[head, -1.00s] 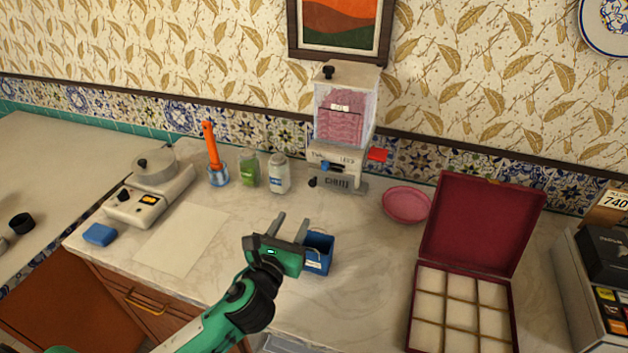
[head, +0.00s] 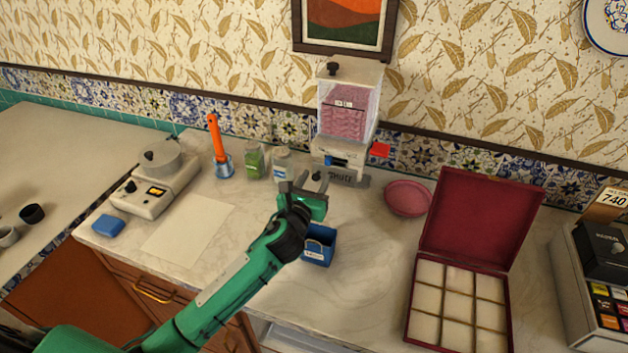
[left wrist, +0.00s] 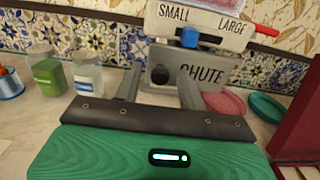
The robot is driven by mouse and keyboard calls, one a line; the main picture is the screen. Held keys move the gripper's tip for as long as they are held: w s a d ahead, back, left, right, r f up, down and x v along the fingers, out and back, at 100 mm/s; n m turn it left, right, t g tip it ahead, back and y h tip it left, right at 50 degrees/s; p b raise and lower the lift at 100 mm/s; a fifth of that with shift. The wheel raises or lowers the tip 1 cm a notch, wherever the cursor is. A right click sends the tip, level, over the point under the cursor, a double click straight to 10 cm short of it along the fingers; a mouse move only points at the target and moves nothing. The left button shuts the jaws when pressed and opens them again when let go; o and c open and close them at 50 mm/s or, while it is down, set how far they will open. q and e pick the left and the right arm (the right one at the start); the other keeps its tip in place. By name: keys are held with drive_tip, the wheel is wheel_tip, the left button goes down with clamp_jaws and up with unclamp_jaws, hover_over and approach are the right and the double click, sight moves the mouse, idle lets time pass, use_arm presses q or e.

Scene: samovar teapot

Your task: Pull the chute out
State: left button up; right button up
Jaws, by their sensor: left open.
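The chute (left wrist: 205,75) is a grey block lettered "CHUTE" with a black round knob (left wrist: 160,75) on its front. It sits at the base of the dispenser (head: 346,112), which holds pink contents in a clear hopper. In the head view the chute (head: 345,177) is partly hidden behind my left gripper (head: 304,182). That gripper is open and empty, pointing at the chute's front. In the left wrist view its two fingers (left wrist: 160,72) stand either side of the knob. I cannot tell whether they reach around it. My right gripper is not in view.
A blue open box (head: 319,246) stands just below my left gripper. Glass jars (head: 255,163) stand left of the dispenser, a pink dish (head: 408,198) right of it. A blue slider (left wrist: 190,37) sits above the chute. A red compartment box (head: 460,300) fills the right.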

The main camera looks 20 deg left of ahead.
use_arm(q)
drive_tip(key=shift+c, duration=0.9)
clamp_jaws()
drive_tip(key=shift+s, duration=0.45)
drive_tip(key=s+p, duration=0.3)
drive_tip(key=s, duration=1.1)
drive_tip(key=shift+s+a, duration=0.15)
drive_tip(key=shift+a, duration=0.1)
drive_tip(key=shift+f, duration=0.1)
